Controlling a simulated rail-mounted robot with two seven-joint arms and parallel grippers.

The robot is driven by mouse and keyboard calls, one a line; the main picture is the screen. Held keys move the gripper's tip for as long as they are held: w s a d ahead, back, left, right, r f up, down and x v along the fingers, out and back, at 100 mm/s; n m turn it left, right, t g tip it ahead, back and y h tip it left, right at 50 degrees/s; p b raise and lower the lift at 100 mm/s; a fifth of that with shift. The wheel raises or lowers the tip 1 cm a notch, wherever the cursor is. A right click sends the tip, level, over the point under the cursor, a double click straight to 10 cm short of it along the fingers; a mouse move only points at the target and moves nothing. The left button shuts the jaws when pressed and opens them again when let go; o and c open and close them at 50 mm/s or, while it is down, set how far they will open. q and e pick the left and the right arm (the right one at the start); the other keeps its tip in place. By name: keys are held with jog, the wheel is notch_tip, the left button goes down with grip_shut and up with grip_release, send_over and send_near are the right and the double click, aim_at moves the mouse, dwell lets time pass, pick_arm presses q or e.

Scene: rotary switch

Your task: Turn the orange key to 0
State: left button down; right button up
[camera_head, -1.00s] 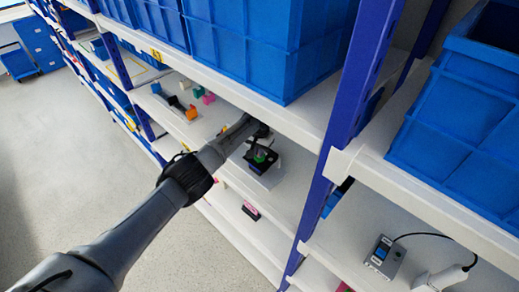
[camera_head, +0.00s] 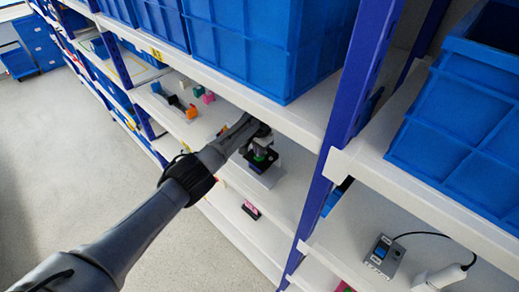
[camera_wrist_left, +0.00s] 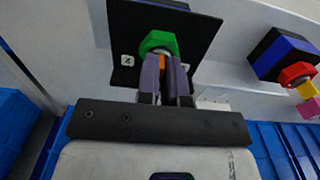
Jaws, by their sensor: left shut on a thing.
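In the left wrist view a green hexagonal collar (camera_wrist_left: 158,43) sits on a black plate (camera_wrist_left: 190,25) with small white number labels. The orange key (camera_wrist_left: 162,62) shows as a small strip just below the collar, between the two fingers. My left gripper (camera_wrist_left: 165,65) is shut on the key; the fingers hide most of it. One label (camera_wrist_left: 127,60) shows left of the collar, and I cannot read it surely. My right gripper is not in view.
Another switch with a red collar (camera_wrist_left: 296,73) stands to the right in the wrist view. Blue bins (camera_head: 240,45) stand on the shelf above my left arm. A blue upright (camera_head: 340,130) is to the right. A grey box with a cable (camera_head: 384,257) sits lower right.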

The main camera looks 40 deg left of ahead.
pick_arm(q)
jog(key=c, duration=1.3)
grip_release()
jog(key=shift+o, duration=0.2)
jog(key=shift+r, duration=0.1)
jog(key=shift+r, duration=3.7)
jog(key=shift+f, duration=0.15)
